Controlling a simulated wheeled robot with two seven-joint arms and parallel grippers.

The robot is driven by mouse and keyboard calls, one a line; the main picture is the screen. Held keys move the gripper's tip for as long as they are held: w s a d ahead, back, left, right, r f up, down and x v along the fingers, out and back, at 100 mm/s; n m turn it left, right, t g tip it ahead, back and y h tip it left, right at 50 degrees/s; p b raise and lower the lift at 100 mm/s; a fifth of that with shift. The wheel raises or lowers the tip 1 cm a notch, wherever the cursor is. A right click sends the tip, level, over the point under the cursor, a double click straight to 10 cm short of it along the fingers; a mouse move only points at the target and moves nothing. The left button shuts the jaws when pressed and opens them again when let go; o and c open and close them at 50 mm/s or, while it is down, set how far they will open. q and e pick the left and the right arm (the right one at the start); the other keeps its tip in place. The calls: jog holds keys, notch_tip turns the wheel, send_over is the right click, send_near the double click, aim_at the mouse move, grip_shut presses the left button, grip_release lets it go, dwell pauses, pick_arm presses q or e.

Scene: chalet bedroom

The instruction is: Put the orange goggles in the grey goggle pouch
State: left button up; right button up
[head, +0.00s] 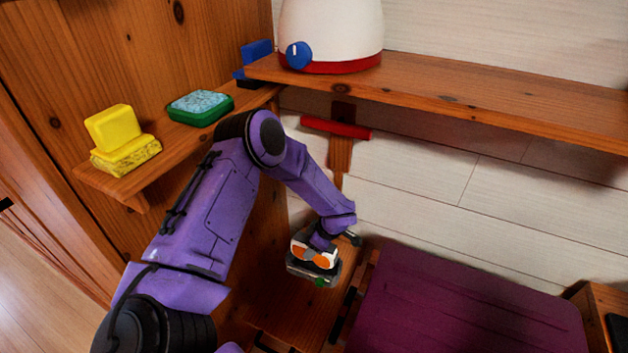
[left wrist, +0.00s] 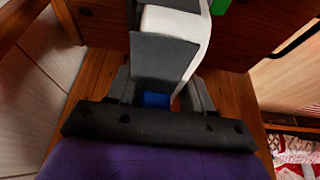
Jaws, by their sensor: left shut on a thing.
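The orange goggles (head: 318,258), with a white frame and orange lenses, are low in the corner beneath my left forearm. My left gripper (head: 335,238) is shut on them from above. In the left wrist view a white and grey piece (left wrist: 172,45), seemingly the goggles and their strap, runs up from between the fingers (left wrist: 163,88), with a blue patch low between them. A grey object (head: 302,276), likely the goggle pouch, shows under and around the goggles, with a small green spot at its front. Whether the goggles are inside it or above it, I cannot tell. My right gripper is out of view.
A higher shelf (head: 480,96) carries a white cone-shaped object (head: 331,30) with a red base. A purple bedcover (head: 470,305) lies right of the goggles. A red bar (head: 335,128) crosses the shelf bracket.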

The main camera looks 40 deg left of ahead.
pick_arm(q)
notch_tip(320, 180, down, 4)
jog(key=b, duration=0.2)
jog(key=shift+w+r+b, duration=0.1)
jog(key=shift+r+b, duration=0.05)
jog(key=shift+b, duration=0.25)
jog(key=shift+w+r, duration=0.1)
jog(key=shift+r, duration=0.05)
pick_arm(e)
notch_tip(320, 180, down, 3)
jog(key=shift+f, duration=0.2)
pick_arm(q)
jog(key=shift+f, duration=0.6)
jog(key=o, duration=1.1)
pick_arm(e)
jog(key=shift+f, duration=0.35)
pick_arm(q)
jog(key=shift+o, duration=0.2)
jog(key=shift+r, duration=0.1)
jog(key=shift+r, duration=0.25)
jog(key=shift+r+p, duration=0.6)
jog(key=shift+r, duration=0.1)
jog(key=v, duration=1.1)
jog(key=shift+d+r, duration=0.1)
jog(key=shift+r, duration=0.05)
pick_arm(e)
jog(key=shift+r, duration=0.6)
